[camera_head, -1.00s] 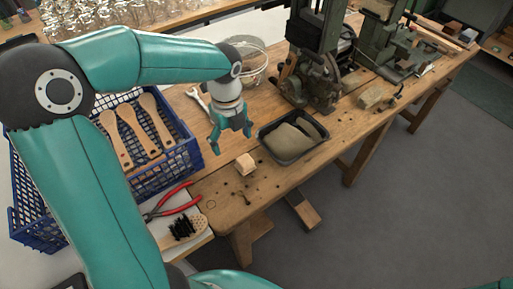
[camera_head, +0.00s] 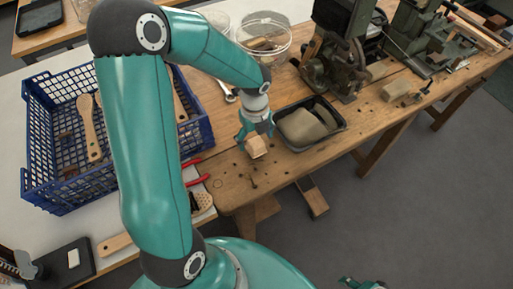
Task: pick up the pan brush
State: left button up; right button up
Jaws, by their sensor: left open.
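The pan brush lies on the light surface at the front left. My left arm covers its middle. Its perforated wooden head (camera_head: 203,201) shows right of the arm, and its pale handle (camera_head: 115,243) shows left of it. My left gripper (camera_head: 256,141) is open above the wooden bench, to the upper right of the brush head. Its fingers are over a small wooden block (camera_head: 257,149); I cannot tell whether they touch it. A small teal and dark part of mine, perhaps my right gripper (camera_head: 364,284), is cut off at the bottom edge.
A blue crate (camera_head: 66,190) with wooden brush bodies stands at left. Red-handled pliers (camera_head: 196,181) lie partly behind my arm. A black tray (camera_head: 334,139) with tan contents, a wire-rimmed tub (camera_head: 283,52) and green machines (camera_head: 337,30) stand on the bench (camera_head: 235,190).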

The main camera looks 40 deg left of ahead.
aim_at(256, 142)
pick_arm(q)
jog(key=f, duration=0.5)
jog(key=shift+w+f, duration=0.2)
jog(key=shift+f, duration=0.1)
jog(key=c, duration=1.3)
